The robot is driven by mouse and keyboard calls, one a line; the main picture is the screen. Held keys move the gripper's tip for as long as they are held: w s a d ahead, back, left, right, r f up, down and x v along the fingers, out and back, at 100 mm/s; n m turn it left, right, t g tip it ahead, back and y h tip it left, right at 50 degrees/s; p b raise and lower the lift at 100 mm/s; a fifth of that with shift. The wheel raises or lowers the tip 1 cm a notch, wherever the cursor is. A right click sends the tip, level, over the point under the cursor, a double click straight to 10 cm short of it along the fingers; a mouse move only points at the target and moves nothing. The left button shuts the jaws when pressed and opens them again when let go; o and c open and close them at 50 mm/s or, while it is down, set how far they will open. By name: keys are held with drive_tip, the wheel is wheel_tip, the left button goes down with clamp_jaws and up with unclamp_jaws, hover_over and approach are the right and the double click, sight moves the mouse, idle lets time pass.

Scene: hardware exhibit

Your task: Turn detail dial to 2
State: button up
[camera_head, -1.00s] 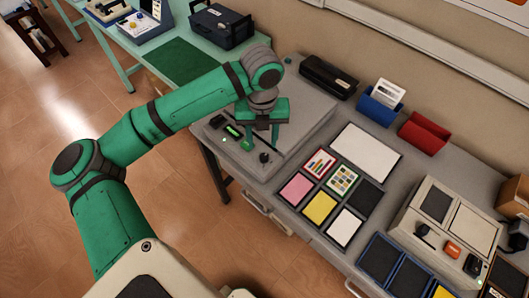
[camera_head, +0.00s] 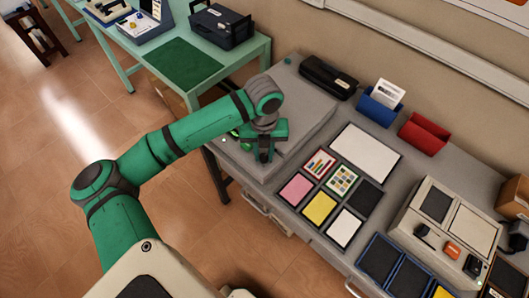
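A grey flat-topped device (camera_head: 305,108) stands at the left end of the grey table, with controls on its front panel. My green gripper (camera_head: 264,157) points down at the right part of that panel. It covers the spot where a small black knob showed earlier, so the knob and its setting are hidden. I cannot read any label, so I cannot tell whether this knob is the detail dial. I also cannot tell if the fingers are around the knob or just above it. The finger gap is too small to judge.
A beige device (camera_head: 450,225) with black knobs and an orange switch stands at the right. Coloured cards, including a yellow card (camera_head: 320,207), lie between the devices. A black case (camera_head: 328,77), a blue holder (camera_head: 380,107) and a red holder (camera_head: 424,134) stand behind.

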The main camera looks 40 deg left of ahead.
clamp_jaws()
drive_tip(key=shift+c, duration=0.9)
unclamp_jaws()
drive_tip(key=shift+d, duration=0.1)
drive_tip(key=shift+m, duration=0.3)
drive_tip(key=shift+s+m, duration=0.1)
drive_tip(key=shift+m, duration=0.8)
drive_tip(key=m, duration=1.1)
drive_tip(key=shift+m, duration=0.3)
